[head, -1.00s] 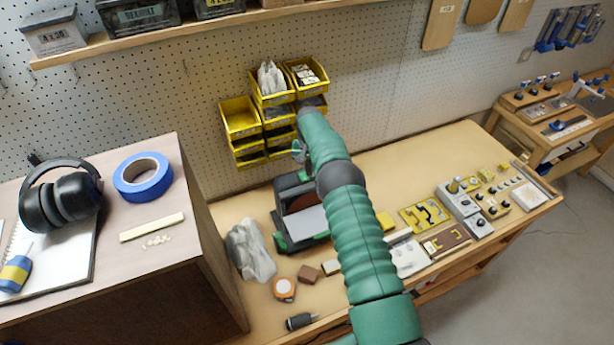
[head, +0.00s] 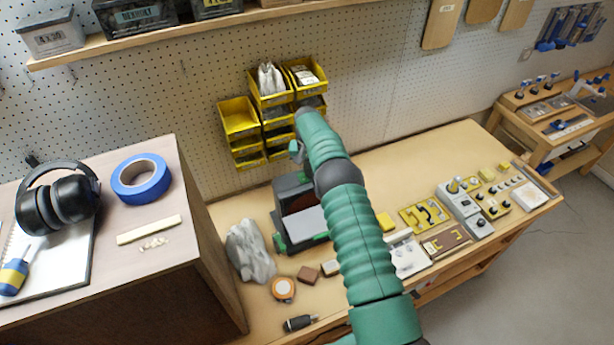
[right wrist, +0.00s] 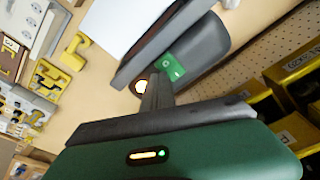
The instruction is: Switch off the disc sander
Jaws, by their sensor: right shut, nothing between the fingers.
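The disc sander (head: 305,222) stands on the bench, dark grey and green with a pale flat table; my right arm hides part of it. In the right wrist view its dark housing (right wrist: 205,42) carries a green switch plate (right wrist: 175,68) with white marks. My right gripper (head: 296,151) is above the back of the sander, small and partly hidden by my arm. In the right wrist view its shut, empty fingers (right wrist: 152,88) point toward the housing, close below the switch plate; I cannot tell whether they touch. My left gripper is not in view.
Yellow bins (head: 262,120) hang on the pegboard behind the sander. A wooden cabinet (head: 190,225) rises at left. Trays of small parts (head: 425,214) lie to the right.

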